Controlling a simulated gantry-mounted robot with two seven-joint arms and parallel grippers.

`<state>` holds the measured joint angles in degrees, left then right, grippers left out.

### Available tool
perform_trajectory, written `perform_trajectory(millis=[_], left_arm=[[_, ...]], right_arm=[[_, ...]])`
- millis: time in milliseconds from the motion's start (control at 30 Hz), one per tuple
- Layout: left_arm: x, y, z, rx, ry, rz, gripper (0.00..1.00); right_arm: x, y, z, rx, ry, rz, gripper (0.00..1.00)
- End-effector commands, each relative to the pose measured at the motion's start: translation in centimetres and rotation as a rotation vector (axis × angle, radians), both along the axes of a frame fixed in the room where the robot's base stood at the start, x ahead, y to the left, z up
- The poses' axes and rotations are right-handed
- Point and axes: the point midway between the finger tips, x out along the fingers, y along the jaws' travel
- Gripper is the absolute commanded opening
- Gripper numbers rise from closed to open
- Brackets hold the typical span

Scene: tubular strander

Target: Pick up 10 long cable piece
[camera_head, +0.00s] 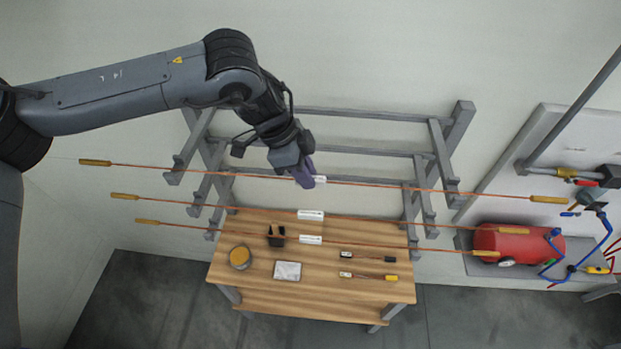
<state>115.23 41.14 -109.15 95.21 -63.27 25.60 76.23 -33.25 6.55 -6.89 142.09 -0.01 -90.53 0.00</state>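Three long thin orange cable pieces with yellow ends lie across the arms of a grey rack (463,115). The fingers cover a short stretch of that cable. Whether they are closed around it or only above it cannot be told. My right gripper is not in view.
A wooden table (320,262) below holds a yellow round item (240,257), a black holder (276,236), a pale packet (288,271) and two short cables (367,276). A red tank (515,242) and a panel with tools stand at the right.

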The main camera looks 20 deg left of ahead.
Motion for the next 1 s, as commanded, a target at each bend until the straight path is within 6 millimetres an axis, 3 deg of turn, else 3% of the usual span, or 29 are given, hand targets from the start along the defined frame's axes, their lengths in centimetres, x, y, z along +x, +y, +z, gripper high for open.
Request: perform_trajectory(millis=[133, 633, 900, 1000], left_arm=[[0.0, 0.0, 0.0, 0.0, 0.0, 0.0, 0.0], [0.1, 0.0, 0.6, -0.001, -0.003, 0.0, 0.0], [0.1, -0.1, 3.7, -0.003, -0.007, 0.0, 0.0], [-0.2, -2.1, 4.8, -0.001, -0.004, -0.006, 0.0]], right_arm=[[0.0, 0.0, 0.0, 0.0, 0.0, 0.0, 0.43], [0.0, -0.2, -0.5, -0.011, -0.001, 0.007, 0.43], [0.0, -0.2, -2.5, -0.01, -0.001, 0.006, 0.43], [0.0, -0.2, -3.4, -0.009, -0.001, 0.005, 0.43]])
